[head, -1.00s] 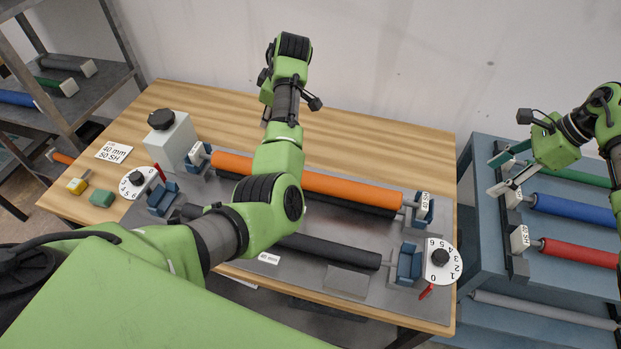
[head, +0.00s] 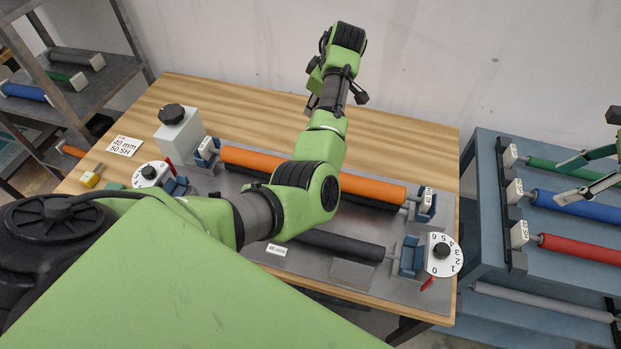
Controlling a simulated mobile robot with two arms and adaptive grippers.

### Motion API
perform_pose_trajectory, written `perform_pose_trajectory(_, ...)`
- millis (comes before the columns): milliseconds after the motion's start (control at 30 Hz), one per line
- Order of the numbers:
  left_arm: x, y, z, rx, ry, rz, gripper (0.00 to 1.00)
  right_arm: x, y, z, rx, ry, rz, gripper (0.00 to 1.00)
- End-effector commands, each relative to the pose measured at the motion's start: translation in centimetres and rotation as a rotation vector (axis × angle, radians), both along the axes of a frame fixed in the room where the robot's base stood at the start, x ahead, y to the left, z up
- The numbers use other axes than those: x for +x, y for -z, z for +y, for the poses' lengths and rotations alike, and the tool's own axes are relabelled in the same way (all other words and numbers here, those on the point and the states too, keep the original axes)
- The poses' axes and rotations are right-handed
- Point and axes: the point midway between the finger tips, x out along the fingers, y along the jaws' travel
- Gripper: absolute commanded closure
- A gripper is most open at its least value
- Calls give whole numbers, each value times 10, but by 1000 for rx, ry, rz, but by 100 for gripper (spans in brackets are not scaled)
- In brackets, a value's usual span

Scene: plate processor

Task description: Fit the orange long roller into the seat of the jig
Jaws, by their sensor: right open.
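The orange long roller (head: 370,188) lies across the back of the grey jig plate (head: 340,270), above a dark bar. Its labelled white end pieces are at the back blue seats, left (head: 207,152) and right (head: 427,207). I cannot tell how deep they sit. My left arm crosses in front of the roller and hides its middle. The left arm's far end rises over the back of the table; its fingers are hidden. My right gripper (head: 561,182) is open and empty at the right edge, over the blue rack.
A dark front roller (head: 338,244) lies between the front blue blocks, near dials (head: 444,254). A grey box with a black knob (head: 178,130) stands back left. The blue rack (head: 483,200) holds green, blue and red rollers. The table's back right is clear.

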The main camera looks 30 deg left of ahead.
Motion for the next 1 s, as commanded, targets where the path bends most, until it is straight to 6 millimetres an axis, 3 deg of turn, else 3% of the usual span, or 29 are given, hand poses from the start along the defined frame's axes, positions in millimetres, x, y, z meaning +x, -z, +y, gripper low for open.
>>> perform_pose_trajectory(133, 0, 0, 0, 0, 0, 0, 74, 1, -29, -10, -1, -2, -3, 45)
perform_pose_trajectory(333, 0, 0, 0, 0, 0, 0, 74, 1, -48, -17, -1, -5, 0, 45)
perform_pose_trajectory(1000, 0, 0, 0, 0, 0, 0, 74, 1, -51, -18, 0, -7, 0, 45)
